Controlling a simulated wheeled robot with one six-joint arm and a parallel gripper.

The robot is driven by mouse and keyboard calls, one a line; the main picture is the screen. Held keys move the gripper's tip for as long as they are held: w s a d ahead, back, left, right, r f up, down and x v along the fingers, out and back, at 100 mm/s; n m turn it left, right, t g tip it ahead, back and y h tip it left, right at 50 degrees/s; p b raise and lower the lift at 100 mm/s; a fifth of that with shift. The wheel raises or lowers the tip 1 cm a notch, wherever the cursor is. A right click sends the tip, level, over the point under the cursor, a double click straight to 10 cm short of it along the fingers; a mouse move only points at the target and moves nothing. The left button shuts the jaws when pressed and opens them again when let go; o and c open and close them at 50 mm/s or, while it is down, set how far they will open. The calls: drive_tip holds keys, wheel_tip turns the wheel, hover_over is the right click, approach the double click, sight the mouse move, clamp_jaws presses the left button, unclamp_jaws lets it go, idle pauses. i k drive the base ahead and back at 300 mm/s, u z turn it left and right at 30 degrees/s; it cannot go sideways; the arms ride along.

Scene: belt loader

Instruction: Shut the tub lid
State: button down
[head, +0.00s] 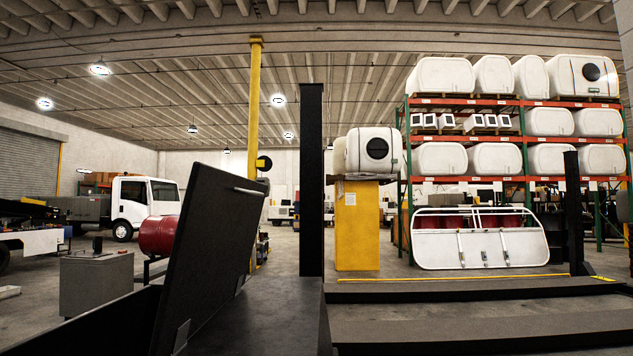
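The tub lid (208,262) is a large dark flat panel at the lower left in the head view. It stands raised and leans to the right, so it is open. A pale bar handle (249,191) is near its upper edge. A small grey hinge-like plate (182,336) shows at its lower edge. The dark tub wall (95,326) runs along the bottom left, partly cut off by the frame. The tub's inside is hidden. My gripper is not in view, and nothing visible touches the lid.
A black upright post (311,180) stands right of the lid. Dark flat decks (470,323) fill the lower right. A red drum (158,235) and grey box (97,284) are behind the lid. A white-framed panel (480,247) and tank racks stand farther back.

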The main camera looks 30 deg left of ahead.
sight(219, 220)
drive_tip(key=z, duration=0.2)
drive_tip(key=i, duration=1.75)
drive_tip(key=u, duration=0.65)
drive_tip(key=i, duration=0.95)
drive_tip(key=u, duration=0.9)
